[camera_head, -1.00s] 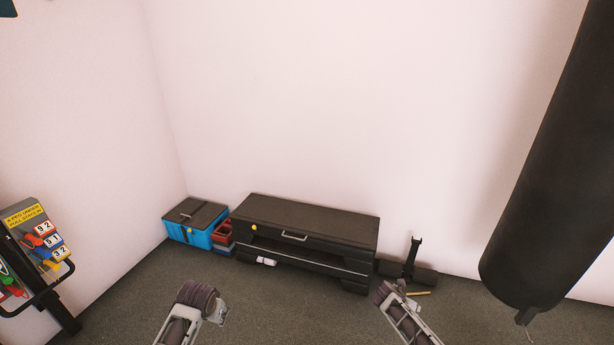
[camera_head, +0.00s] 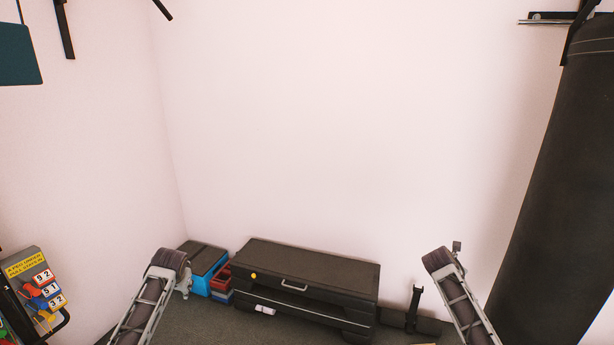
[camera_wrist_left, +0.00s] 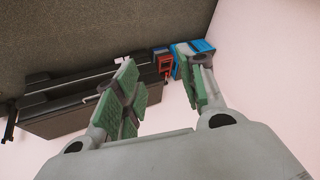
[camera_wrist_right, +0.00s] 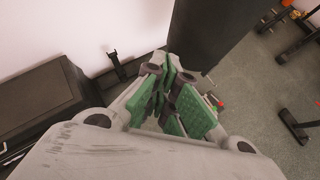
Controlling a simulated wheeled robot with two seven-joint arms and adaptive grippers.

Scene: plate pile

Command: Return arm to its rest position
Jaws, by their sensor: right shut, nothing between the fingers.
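My left arm (camera_head: 150,296) comes in at the lower left of the head view and my right arm (camera_head: 458,290) at the lower right, set well apart. My left gripper (camera_wrist_left: 162,88) has its green-padded fingers spread, with nothing between them, in the left wrist view. My right gripper (camera_wrist_right: 170,98) has its green-padded fingers together and empty in the right wrist view. Neither gripper touches anything. Most of both grippers is hidden behind the arm links in the head view.
A black chest (camera_head: 310,268) stands against the wall, with a blue box (camera_head: 204,262) to its left. A black punching bag (camera_head: 553,190) hangs at the right. A rack with numbered tags (camera_head: 40,290) stands at the lower left.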

